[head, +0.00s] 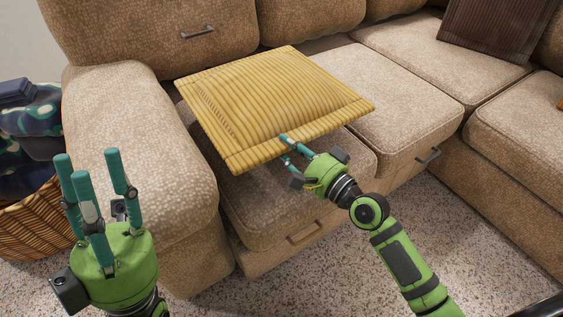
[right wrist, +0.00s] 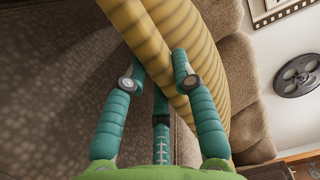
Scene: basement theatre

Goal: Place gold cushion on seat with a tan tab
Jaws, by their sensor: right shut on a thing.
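The gold cushion (head: 275,95), square and ribbed, is held over the left end of the beige sofa. My right gripper (head: 285,148) is shut on its near edge; the right wrist view shows the fingers around the gold cloth (right wrist: 185,60). The left seat (head: 270,200) lies under the cushion, partly hidden by it. A tan-looking tab (head: 304,233) is on that seat's front. The middle seat (head: 405,95) has a greyer tab (head: 429,157) on its front. Whether the cushion touches the seat I cannot tell. My left gripper (head: 88,165) is open and empty, fingers up.
The sofa's thick left armrest (head: 140,150) stands between my left gripper and the cushion. A wicker basket (head: 35,220) with blue patterned cloth is at the far left. A brown cushion (head: 495,25) leans at the back right. The middle seat is bare.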

